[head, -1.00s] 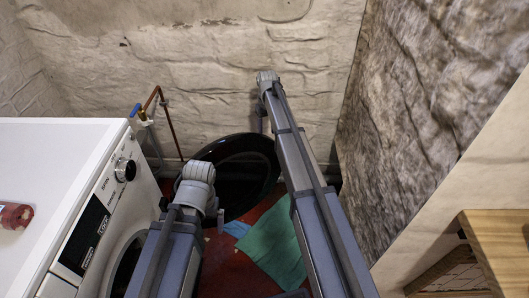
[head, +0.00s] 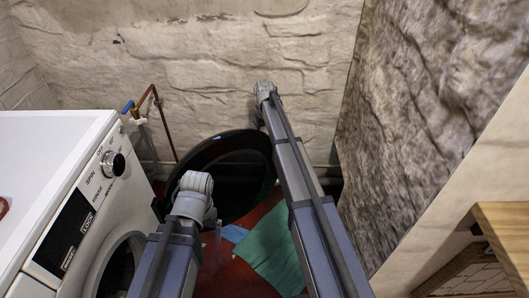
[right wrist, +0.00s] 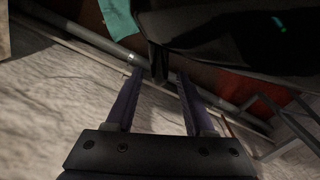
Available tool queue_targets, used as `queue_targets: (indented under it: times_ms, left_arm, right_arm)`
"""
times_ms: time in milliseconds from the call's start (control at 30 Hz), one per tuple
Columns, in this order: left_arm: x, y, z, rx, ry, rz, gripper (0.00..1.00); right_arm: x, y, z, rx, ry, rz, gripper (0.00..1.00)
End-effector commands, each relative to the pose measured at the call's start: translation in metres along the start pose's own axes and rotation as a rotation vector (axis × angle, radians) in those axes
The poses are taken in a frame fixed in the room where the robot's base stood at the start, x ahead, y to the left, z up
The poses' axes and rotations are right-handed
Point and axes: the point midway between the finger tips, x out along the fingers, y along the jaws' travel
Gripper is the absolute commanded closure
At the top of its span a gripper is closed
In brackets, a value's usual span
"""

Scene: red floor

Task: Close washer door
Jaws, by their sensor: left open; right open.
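The white washer (head: 50,170) stands at the left in the head view, with its round opening (head: 118,272) partly in view. Its black round door (head: 232,148) is swung wide open near the back wall. My left gripper (head: 217,224) is mostly hidden behind its own arm, low in front of the door; its contact with the door cannot be told. My right arm reaches past the door's right edge, and its gripper is hidden there. In the right wrist view my right gripper (right wrist: 157,78) is open and empty, below the dark glossy door (right wrist: 235,35).
A teal cloth (head: 272,250) lies on the red floor (head: 222,278). Pipes and a blue-handled tap (head: 130,108) are on the back wall (head: 200,70). A rough stone wall (head: 430,110) limits the right side. Wooden furniture (head: 508,240) stands at lower right.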

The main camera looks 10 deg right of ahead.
Motion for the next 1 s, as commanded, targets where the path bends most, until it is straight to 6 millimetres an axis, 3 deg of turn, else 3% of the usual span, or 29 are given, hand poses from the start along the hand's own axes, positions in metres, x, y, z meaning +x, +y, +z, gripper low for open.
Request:
queue_targets:
  times_ms: [33, 300, 700, 1000]
  left_arm:
    - [0.014, 0.002, -0.001, 0.001, 0.001, 0.001, 0.01]
    - [0.045, 0.006, -0.003, 0.008, 0.003, 0.005, 0.01]
    - [0.048, 0.006, -0.004, 0.010, 0.003, 0.006, 0.01]
    - [0.048, 0.006, -0.004, 0.010, 0.003, 0.006, 0.01]
  right_arm:
    - [0.014, 0.000, 0.000, 0.000, 0.000, 0.000, 0.47]
    - [0.045, 0.000, 0.000, 0.000, 0.000, 0.000, 0.47]
    - [0.049, 0.000, 0.000, 0.000, 0.000, 0.000, 0.47]
    - [0.049, 0.000, 0.000, 0.000, 0.000, 0.000, 0.80]
